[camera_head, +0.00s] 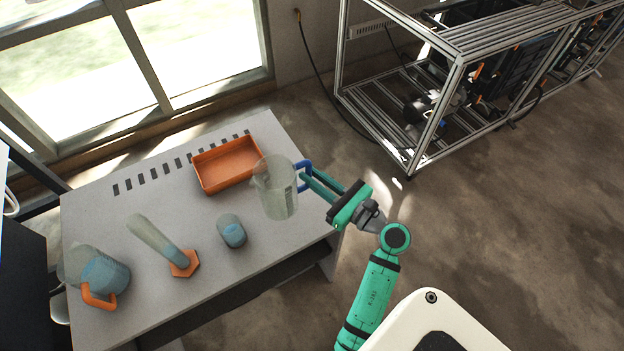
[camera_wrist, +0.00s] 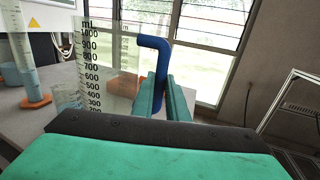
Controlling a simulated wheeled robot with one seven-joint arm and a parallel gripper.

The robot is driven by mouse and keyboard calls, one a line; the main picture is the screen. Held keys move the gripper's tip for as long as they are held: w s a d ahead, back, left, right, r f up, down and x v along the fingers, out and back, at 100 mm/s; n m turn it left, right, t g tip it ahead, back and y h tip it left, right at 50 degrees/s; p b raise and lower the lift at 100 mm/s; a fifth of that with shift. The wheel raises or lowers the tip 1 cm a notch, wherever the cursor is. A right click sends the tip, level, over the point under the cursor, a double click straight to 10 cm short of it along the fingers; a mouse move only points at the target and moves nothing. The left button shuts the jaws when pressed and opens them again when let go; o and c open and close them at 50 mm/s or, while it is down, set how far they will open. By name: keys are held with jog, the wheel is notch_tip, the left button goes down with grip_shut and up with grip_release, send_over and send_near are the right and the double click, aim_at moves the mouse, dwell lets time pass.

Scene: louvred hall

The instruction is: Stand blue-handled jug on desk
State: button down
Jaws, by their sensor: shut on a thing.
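The blue-handled jug (camera_head: 275,188) is a clear measuring jug with a printed scale. It is upright at the right part of the grey desk (camera_head: 180,215) in the head view. Its blue handle (camera_head: 303,176) faces right, toward my gripper (camera_head: 308,182). In the wrist view the jug (camera_wrist: 105,65) fills the left middle, and my gripper (camera_wrist: 163,100) is shut on its handle (camera_wrist: 158,58). I cannot tell whether the jug's base touches the desk.
An orange tray (camera_head: 227,163) stands just left of the jug. A small beaker (camera_head: 231,231), a tilted cylinder with an orange base (camera_head: 184,265) and an orange-handled jug (camera_head: 104,276) are on the desk. A metal frame rack (camera_head: 440,125) stands on the floor behind.

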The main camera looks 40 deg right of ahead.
jog(key=shift+w+d+f, duration=0.65)
jog(key=shift+d+f, duration=0.05)
jog(key=shift+f, duration=0.85)
jog(key=shift+w+d+f, duration=0.65)
jog(key=shift+f, duration=0.9)
jog(key=shift+w+d+f, duration=0.65)
jog(key=shift+d+f, duration=0.05)
jog(key=shift+f, duration=0.85)
jog(key=c, duration=1.7)
grip_release()
jog(key=shift+f, duration=0.15)
jog(key=shift+c, duration=0.2)
jog(key=shift+s, duration=0.25)
jog(key=s, duration=0.7)
jog(key=s+d, duration=0.1)
jog(key=s, duration=0.3)
jog(key=shift+s, duration=0.3)
